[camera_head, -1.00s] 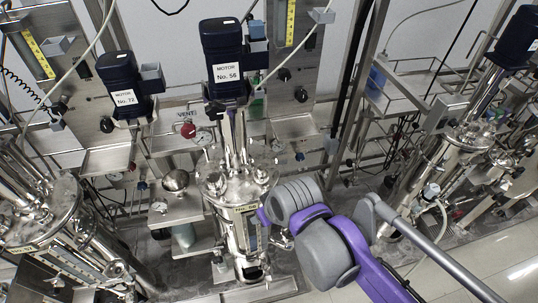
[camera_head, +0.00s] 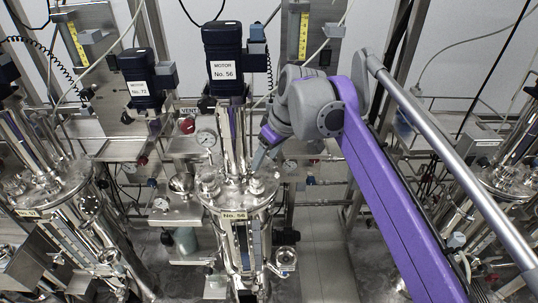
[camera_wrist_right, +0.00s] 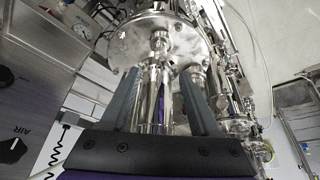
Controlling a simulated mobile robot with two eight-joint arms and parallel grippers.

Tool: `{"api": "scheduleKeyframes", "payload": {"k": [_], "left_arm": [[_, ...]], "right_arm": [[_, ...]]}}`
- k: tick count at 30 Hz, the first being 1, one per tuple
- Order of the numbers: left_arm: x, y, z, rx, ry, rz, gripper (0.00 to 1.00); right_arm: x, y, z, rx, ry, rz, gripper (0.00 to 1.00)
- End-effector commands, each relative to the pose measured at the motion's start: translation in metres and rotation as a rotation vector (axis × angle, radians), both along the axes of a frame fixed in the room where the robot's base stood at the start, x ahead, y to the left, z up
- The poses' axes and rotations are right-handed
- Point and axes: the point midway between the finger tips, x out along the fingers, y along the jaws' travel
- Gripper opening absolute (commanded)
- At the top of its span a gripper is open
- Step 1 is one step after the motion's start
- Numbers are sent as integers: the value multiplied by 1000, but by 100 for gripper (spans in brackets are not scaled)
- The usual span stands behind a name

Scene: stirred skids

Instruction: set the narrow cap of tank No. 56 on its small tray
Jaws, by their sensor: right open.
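Tank No. 56 (camera_head: 234,214) stands upright in the middle of the head view, with a steel lid (camera_head: 238,191) carrying several fittings. I cannot tell which fitting is the narrow cap. My right gripper (camera_head: 259,163) is just above the right side of the lid, pointing down. In the right wrist view its grey fingers (camera_wrist_right: 160,72) are apart, with a slim steel fitting (camera_wrist_right: 157,92) showing between them; contact cannot be told. My left gripper is not in view.
Motor No. 56 (camera_head: 224,58) and its column rise close behind the lid, left of my gripper. A gauge (camera_head: 206,138) and a red valve knob (camera_head: 186,125) are on the left. The floor right of the tank is clear.

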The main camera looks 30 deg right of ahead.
Motion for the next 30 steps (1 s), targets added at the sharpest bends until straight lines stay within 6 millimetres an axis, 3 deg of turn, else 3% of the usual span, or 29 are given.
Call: {"api": "scheduleKeyframes", "payload": {"k": [6,13,27,30], "left_arm": [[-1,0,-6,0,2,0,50],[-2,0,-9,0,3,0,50],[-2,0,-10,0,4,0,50],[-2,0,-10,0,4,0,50]], "right_arm": [[15,4,-39,1,0,1,63],[28,7,-70,1,0,0,63],[32,8,-81,0,0,-1,63],[32,8,-81,0,0,-1,45]]}}
